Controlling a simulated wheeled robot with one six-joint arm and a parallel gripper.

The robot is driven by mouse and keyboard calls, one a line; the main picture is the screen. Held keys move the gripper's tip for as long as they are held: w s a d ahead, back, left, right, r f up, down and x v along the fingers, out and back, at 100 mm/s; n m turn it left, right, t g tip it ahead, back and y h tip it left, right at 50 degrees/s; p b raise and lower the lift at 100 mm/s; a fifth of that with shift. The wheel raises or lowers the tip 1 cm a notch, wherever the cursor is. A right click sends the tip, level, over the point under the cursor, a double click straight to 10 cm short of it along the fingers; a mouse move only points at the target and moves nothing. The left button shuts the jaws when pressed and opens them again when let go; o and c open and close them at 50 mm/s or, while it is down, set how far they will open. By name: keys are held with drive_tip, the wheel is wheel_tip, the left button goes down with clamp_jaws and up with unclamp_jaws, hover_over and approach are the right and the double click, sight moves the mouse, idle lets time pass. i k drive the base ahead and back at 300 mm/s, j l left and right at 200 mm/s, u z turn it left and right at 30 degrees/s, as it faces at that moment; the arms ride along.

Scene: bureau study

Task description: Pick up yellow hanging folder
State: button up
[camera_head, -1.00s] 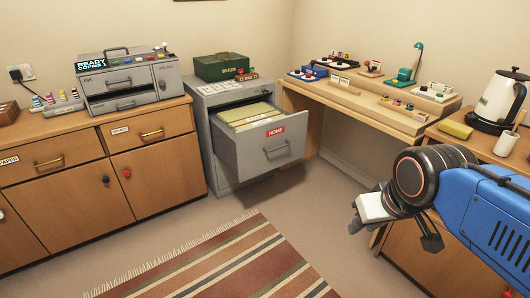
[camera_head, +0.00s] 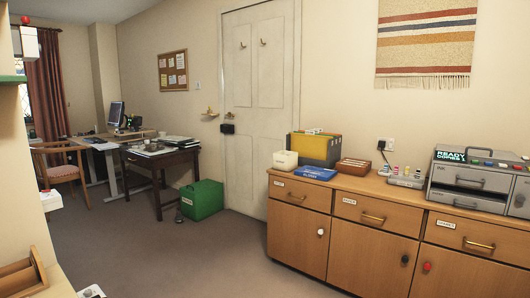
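The open cabinet drawer with pale yellow folders, seen earlier, is out of the picture now. My gripper is not in view.
A green crate (camera_head: 202,200) stands on the floor by a dark desk (camera_head: 165,161). The middle carpet (camera_head: 200,260) is clear.

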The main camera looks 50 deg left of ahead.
sight(309, 145)
drive_tip(key=u, duration=1.35)
drive_tip(key=i+j, duration=0.15)
drive_tip(key=i, duration=0.95)
drive_tip(key=i+j+u, duration=0.1)
drive_tip(key=i, duration=1)
